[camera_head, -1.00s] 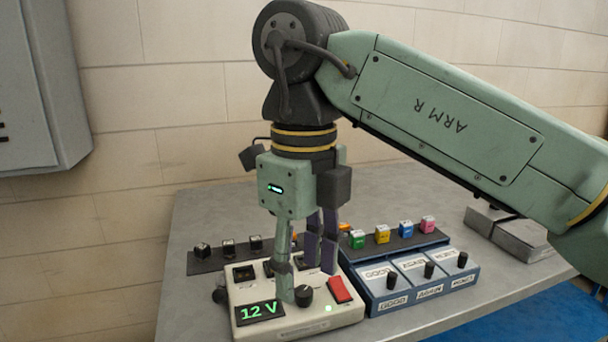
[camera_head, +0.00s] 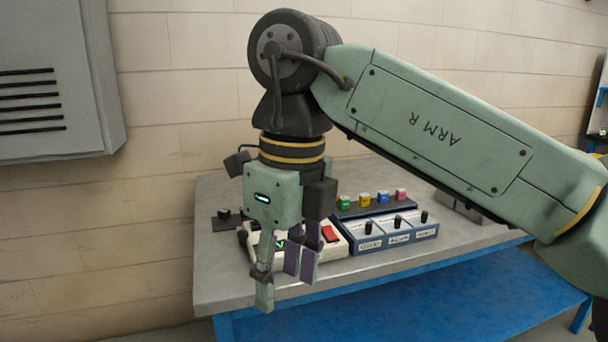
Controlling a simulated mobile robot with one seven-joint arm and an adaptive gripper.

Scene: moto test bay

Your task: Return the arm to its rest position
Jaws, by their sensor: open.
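My gripper (camera_head: 287,285) hangs pointing down at the front edge of the grey bench, with its fingers apart and nothing between them. My green arm reaches in from the right, bent at the dark joint above the gripper. Behind the fingers stands the cream test box (camera_head: 336,246) with a red switch (camera_head: 330,234). My gripper hides much of the box, including most of its display. I cannot tell from this view how far the fingers are from the box.
A blue box with labelled panels and black knobs (camera_head: 398,238) stands right of the cream box. Several coloured blocks (camera_head: 364,199) sit behind it. The grey bench top (camera_head: 225,280) is bare at the front left. A grey wall cabinet (camera_head: 60,90) hangs at the left.

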